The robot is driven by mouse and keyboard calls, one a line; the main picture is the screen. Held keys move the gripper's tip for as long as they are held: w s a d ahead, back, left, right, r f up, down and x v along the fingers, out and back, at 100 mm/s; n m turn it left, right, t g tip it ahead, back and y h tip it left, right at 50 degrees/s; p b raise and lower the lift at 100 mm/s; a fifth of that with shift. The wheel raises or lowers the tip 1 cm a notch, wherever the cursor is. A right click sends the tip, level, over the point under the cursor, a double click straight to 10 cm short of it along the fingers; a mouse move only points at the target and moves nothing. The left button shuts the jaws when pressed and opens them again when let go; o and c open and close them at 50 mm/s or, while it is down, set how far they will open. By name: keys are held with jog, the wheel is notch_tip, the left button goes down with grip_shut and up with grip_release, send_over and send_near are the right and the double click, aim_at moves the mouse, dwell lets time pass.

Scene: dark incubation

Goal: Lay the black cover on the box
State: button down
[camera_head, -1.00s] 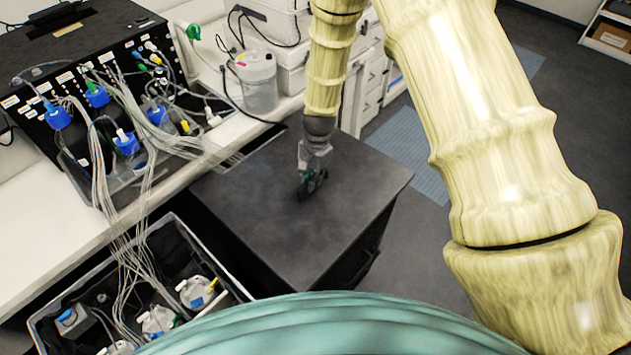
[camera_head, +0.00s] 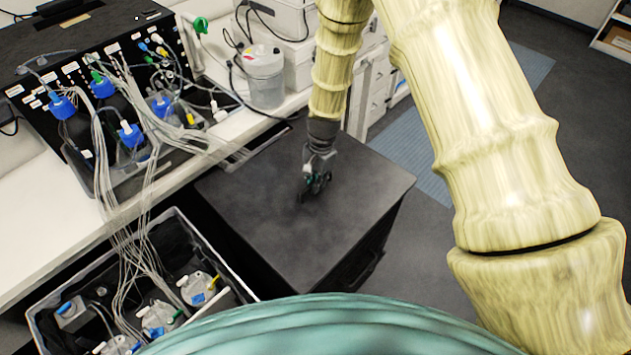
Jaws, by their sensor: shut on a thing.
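A wide, flat, dark slab that looks like the black cover (camera_head: 262,205) lies level on a dark cabinet in the middle of the view. My gripper (camera_head: 314,187) points down at the middle of this slab and is shut. What it grips looks like a small dark part on the slab's top, but the fingers hide it. The box (camera_head: 205,240) appears to be the open dark crate with a pale rim at the lower left. Several bottles with tubes stand inside it, and its near right side is hidden by my body.
A white bench (camera_head: 40,215) runs along the left. It carries a black instrument (camera_head: 120,65) with many thin tubes that hang down into the crate. A clear jug (camera_head: 264,78) and white drawers stand behind the slab. Open floor (camera_head: 440,240) lies to the right.

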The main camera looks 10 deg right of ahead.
jog(key=shift+f, duration=0.5)
jog(key=shift+s+f+b, duration=0.15)
jog(key=shift+f+b, duration=0.1)
jog(key=shift+b, duration=0.1)
jog(key=c, duration=1.8)
grip_release()
jog(key=o, duration=0.4)
jog(key=shift+w+f, duration=0.15)
jog(key=shift+w, duration=0.05)
jog(key=shift+s, duration=0.1)
jog(key=shift+r, duration=0.2)
